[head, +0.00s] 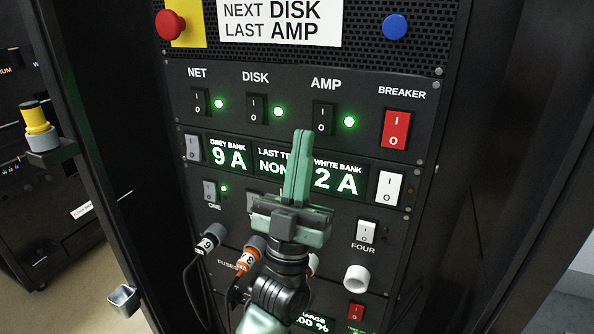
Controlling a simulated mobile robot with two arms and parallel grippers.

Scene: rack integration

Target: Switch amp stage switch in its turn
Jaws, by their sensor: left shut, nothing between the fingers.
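The black AMP switch (323,118) sits in the top switch row of the rack panel, right of the NET switch (199,102) and the DISK switch (255,108). A green lamp glows beside each, including the AMP lamp (349,122). The red BREAKER switch (396,130) is at the row's right end. A sign (280,20) above reads "NEXT DISK, LAST AMP". My left gripper (303,135) is shut and empty, pointing up in front of the display row, its tips just below and left of the AMP switch. It hides part of the middle display. My right gripper is not in view.
A red push button (170,25) on yellow and a blue button (395,27) are above. Displays read 9 A (228,156) and 2 A (336,179), flanked by a grey switch (193,148) and a white switch (389,189). Plugs, including an orange one (251,249), protrude below.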

